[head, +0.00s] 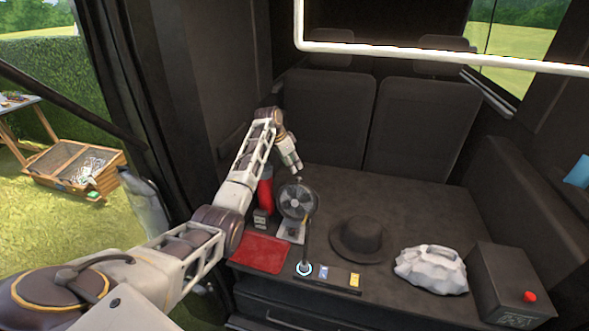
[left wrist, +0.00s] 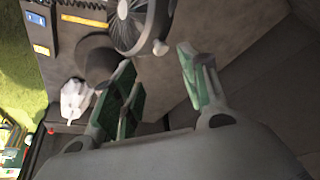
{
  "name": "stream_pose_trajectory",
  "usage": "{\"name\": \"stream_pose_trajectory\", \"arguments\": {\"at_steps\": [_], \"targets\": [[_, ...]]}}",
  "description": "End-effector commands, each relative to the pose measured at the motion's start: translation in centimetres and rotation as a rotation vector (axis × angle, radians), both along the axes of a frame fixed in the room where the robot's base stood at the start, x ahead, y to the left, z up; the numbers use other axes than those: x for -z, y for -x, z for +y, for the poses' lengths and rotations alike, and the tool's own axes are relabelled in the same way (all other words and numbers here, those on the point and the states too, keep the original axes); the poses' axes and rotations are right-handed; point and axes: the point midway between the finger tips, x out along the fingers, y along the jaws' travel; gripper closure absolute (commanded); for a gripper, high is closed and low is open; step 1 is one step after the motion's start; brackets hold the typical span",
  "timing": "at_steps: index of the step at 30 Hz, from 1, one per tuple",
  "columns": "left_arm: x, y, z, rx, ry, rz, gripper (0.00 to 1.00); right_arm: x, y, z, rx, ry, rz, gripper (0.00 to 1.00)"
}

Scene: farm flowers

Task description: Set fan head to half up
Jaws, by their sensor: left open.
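My left gripper (head: 297,168) is just above and behind the fan head. In the left wrist view the fan head (left wrist: 139,20) is at the top, with a small knob (left wrist: 160,47) on its near side. My left gripper (left wrist: 160,85) is open there, with green-padded fingers apart and nothing between them. The fan's lower part is cut off in that view. My right gripper is not in view.
A red cylinder (head: 265,190) stands close left of the fan, and a red folder (head: 261,250) lies in front. A dark hat (head: 360,239), a white crumpled bag (head: 431,269) and a dark box with a red button (head: 508,285) are to the right. Seats rise behind.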

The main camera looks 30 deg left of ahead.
Motion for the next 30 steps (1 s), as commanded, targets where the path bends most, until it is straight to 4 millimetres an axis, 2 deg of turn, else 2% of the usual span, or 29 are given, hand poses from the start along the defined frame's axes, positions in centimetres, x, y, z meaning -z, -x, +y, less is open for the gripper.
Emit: {"name": "stream_pose_trajectory", "arguments": {"at_steps": [3,9,22,30], "targets": [[-1.7,0.5,0.4,0.0,-0.002,-0.003,0.56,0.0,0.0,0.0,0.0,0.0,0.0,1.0],[-3.5,1.1,0.7,0.001,-0.001,-0.004,0.56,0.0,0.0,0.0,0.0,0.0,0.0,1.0],[-4.1,1.3,0.8,0.001,0.0,-0.002,0.56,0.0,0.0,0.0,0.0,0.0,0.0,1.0],[-3.3,1.7,0.4,-0.005,-0.009,0.003,0.89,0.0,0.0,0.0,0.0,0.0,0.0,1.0]]}}
